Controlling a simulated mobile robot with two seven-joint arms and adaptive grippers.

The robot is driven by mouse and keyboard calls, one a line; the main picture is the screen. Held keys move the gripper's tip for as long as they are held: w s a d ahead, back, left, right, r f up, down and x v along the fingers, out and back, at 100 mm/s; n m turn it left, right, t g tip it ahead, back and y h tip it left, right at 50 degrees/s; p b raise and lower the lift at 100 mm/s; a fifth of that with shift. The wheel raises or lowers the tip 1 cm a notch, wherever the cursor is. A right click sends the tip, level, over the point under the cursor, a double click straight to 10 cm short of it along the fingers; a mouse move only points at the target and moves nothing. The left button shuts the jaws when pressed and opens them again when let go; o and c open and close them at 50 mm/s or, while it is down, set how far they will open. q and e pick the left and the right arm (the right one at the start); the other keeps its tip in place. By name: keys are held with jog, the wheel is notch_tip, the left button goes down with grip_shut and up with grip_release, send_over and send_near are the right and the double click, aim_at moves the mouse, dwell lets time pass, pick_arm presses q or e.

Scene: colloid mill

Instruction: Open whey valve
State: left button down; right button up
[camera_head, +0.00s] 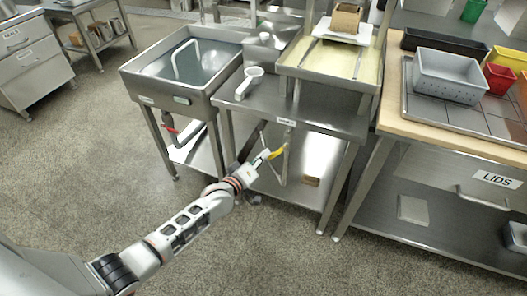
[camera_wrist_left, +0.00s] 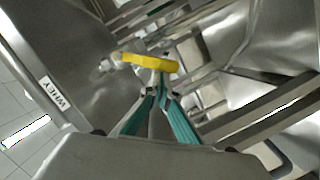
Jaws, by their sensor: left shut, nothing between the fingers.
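The whey valve's yellow handle (camera_head: 277,152) shows under the front of the steel table in the head view. It also shows in the left wrist view (camera_wrist_left: 148,63), lying crosswise just beyond my fingertips. My left gripper (camera_head: 264,159) reaches in from the lower left and is at the handle. In the left wrist view my left gripper (camera_wrist_left: 155,85) has its teal fingers drawn together at the tips, with nothing between them. The tips overlap the handle in the picture; I cannot tell if they touch. A WHEY label (camera_wrist_left: 57,93) is on the table edge. My right gripper is out of view.
A steel sink (camera_head: 180,75) with a red-handled valve (camera_head: 168,121) below it stands to the left. A wooden-topped counter (camera_head: 395,115) with bins is at right. The floor in front is clear.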

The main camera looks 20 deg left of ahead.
pick_arm(q)
jog(key=shift+s+d+f+n+b, duration=0.2)
jog(key=shift+f+n+b, duration=0.2)
jog(key=shift+f, duration=0.2)
jog(key=shift+s+d+f+n+b, duration=0.1)
jog(key=shift+d+f+n+b, duration=0.15)
jog(key=shift+f+n, duration=0.3)
jog(key=d+n+b, duration=0.1)
jog(key=n+b, duration=0.1)
jog(key=d+f+n+t+h+b, duration=0.1)
jog(key=d+n+b, duration=0.1)
jog(key=n, duration=0.1)
jog(key=shift+w+t, duration=0.2)
jog(key=shift+t, duration=0.1)
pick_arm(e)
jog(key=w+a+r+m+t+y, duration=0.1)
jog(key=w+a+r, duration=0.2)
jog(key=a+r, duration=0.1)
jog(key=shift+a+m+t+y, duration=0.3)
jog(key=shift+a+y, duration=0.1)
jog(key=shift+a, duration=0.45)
pick_arm(q)
jog(key=shift+n, duration=0.25)
jog(key=shift+a, duration=0.1)
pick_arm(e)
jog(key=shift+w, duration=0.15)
